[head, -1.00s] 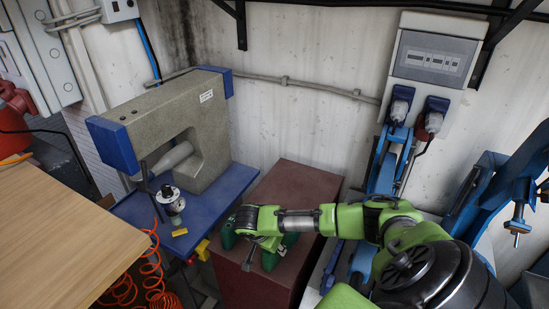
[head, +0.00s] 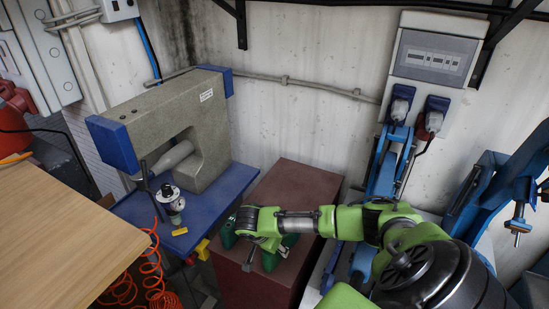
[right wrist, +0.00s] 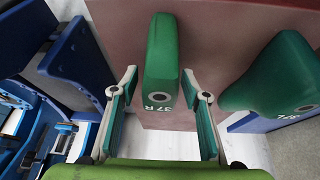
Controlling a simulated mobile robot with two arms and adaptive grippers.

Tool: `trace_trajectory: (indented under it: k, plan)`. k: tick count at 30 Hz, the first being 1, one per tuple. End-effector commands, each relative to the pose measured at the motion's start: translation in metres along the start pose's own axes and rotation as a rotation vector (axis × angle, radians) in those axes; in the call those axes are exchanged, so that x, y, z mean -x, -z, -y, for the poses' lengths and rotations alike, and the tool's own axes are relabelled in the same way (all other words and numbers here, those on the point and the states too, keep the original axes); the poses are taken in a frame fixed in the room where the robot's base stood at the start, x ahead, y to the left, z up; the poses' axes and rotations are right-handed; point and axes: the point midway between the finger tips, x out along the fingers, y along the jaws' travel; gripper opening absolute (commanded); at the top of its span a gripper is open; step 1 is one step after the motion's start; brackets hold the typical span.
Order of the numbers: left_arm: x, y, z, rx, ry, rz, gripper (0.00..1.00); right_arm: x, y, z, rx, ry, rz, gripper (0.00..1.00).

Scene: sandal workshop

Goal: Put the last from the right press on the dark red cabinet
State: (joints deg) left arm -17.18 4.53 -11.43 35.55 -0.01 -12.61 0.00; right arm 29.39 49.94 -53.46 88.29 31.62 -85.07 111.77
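The dark red cabinet (head: 306,190) stands between the blue table and the presses. A green last marked 37R (right wrist: 161,60) is on its top, near one edge, and shows partly behind my arm in the head view (head: 272,258). My right gripper (right wrist: 160,103) is over the cabinet's near part, with its fingers apart on either side of this last and visible gaps between. A second green last (right wrist: 279,78), its mark ending in L, is beside it on the cabinet, at the left in the head view (head: 228,236). My left gripper is not in view.
Blue presses (head: 385,170) stand right of the cabinet, against the wall. A grey machine (head: 180,130) stands on the blue table (head: 205,215) at left. A wooden tabletop (head: 65,235) fills the lower left. The cabinet's back part is clear.

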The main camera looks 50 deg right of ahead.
Motion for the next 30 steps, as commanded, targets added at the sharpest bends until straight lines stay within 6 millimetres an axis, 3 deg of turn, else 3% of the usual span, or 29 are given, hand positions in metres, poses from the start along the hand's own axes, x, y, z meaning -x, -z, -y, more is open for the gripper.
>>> trace_trajectory:
  k: [10,14,24,30]
  plan:
    - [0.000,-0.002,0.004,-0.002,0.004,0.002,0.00,0.000,-0.001,-0.001,0.001,-0.001,0.002,0.49]
    - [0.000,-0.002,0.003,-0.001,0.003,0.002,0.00,0.010,-0.001,0.000,0.001,0.002,0.003,0.49]
    - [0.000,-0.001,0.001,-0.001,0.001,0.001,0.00,0.079,-0.001,0.001,0.001,0.005,0.002,0.49]
    - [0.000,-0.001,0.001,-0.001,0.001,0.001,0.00,0.110,-0.001,0.001,0.000,0.002,0.002,0.49]
